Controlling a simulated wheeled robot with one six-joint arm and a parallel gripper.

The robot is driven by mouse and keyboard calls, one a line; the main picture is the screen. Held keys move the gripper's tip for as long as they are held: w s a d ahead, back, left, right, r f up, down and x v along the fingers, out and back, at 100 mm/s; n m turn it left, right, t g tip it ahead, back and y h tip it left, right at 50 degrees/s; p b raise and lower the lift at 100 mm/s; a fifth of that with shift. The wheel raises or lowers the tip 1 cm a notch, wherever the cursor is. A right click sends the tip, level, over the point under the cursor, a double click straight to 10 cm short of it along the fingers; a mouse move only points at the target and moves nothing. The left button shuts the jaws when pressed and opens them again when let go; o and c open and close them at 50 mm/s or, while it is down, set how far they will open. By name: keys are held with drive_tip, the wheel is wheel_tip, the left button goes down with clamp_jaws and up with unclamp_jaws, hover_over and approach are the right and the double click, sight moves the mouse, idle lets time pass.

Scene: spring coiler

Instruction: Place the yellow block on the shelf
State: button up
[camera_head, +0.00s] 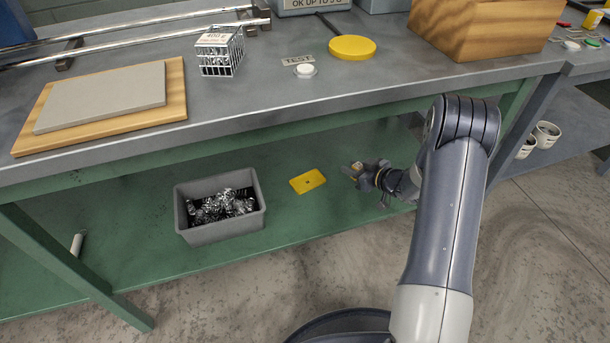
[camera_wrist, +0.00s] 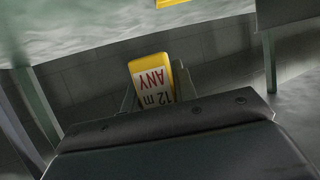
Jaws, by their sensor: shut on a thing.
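The yellow block (camera_wrist: 150,70) has a white label with red and dark print, which reads upside down in the wrist view. My gripper (camera_wrist: 150,95) is shut on it, with a finger on either side. In the head view my gripper (camera_head: 364,174) is low under the bench top, over the right part of the green lower shelf (camera_head: 150,230). The block shows there only as a small light patch (camera_head: 357,167) at the fingers. I cannot tell whether it touches the shelf. A flat yellow plate (camera_head: 307,181) with a dark centre spot lies on the shelf, left of my gripper.
A grey bin (camera_head: 221,231) of shiny metal parts stands on the shelf, left of the plate. The bench top (camera_head: 300,100) overhangs the shelf. It carries a wire basket (camera_head: 220,52), a yellow disc (camera_head: 352,47) and a wooden box (camera_head: 485,28). Bare shelf lies around the plate.

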sight(349, 195)
wheel_tip(349, 195, down, 10)
drive_tip(key=b, duration=0.4)
drive_tip(key=shift+b, duration=0.4)
drive_tip(key=shift+f, duration=0.2)
drive_tip(key=o, duration=0.9)
drive_tip(key=shift+o, duration=0.2)
drive_tip(key=shift+r, duration=0.15)
drive_tip(key=shift+s+d+r, duration=0.15)
drive_tip(key=shift+r, duration=0.05)
drive_tip(key=p+v, duration=0.4)
drive_tip(key=v, duration=0.6)
drive_tip(key=shift+s+d+r, duration=0.3)
drive_tip(key=shift+s+d, duration=0.15)
drive_tip(key=shift+s, duration=0.1)
